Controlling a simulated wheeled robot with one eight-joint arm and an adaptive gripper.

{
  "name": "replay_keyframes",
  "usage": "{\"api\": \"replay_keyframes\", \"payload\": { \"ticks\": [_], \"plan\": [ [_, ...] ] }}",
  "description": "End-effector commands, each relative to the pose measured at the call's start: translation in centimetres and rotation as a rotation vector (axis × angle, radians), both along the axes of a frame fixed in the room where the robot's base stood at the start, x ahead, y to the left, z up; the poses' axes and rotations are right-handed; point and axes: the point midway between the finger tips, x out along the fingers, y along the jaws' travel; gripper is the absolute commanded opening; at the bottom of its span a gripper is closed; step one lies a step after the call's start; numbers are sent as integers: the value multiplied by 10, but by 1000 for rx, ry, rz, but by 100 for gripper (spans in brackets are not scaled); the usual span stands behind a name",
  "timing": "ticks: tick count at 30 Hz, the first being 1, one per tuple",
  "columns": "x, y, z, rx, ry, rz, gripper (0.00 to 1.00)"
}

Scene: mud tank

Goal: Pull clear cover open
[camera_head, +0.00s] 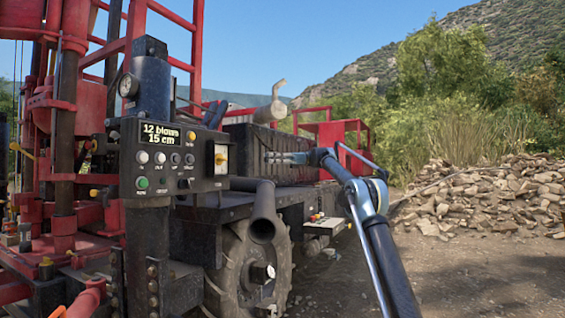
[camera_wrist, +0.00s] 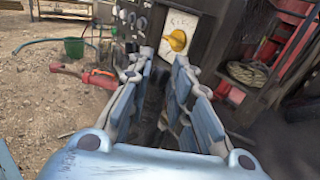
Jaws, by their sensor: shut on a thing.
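The black control panel (camera_head: 175,158) carries a display, several buttons and, at its right end, a white plate (camera_head: 220,155) with a yellow knob. In the wrist view the yellow knob (camera_wrist: 176,41) and its plate (camera_wrist: 181,22) show just beyond my fingertips. The clear cover is too transparent to make out, and its angle cannot be told. My gripper (camera_head: 268,157) is to the right of the panel, its fingers pointing left. In the wrist view my gripper (camera_wrist: 163,62) is shut on what seems to be the cover's edge, with a gap between the finger pads.
A dark pipe (camera_head: 263,215) juts out below my gripper, above a large wheel (camera_head: 248,265). A dark ribbed box (camera_head: 265,140) stands behind my gripper. The wrist view shows a green bucket (camera_wrist: 74,47) and coiled rope (camera_wrist: 247,74). Open dirt lies at right, before a rock pile (camera_head: 480,195).

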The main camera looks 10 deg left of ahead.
Motion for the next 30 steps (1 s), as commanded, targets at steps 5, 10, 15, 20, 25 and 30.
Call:
{"api": "replay_keyframes", "payload": {
  "ticks": [5,10,15,20,25,30],
  "plan": [
    [-5,23,-6,-8,-4,31,0],
    [-6,26,-6,-8,-4,41,0],
    [-7,27,-6,-8,-4,43,0],
    [-7,27,-6,-8,-5,44,0],
    [-7,27,-5,-7,-4,44,40],
    [-8,26,-4,-6,-4,43,40]
  ]
}}
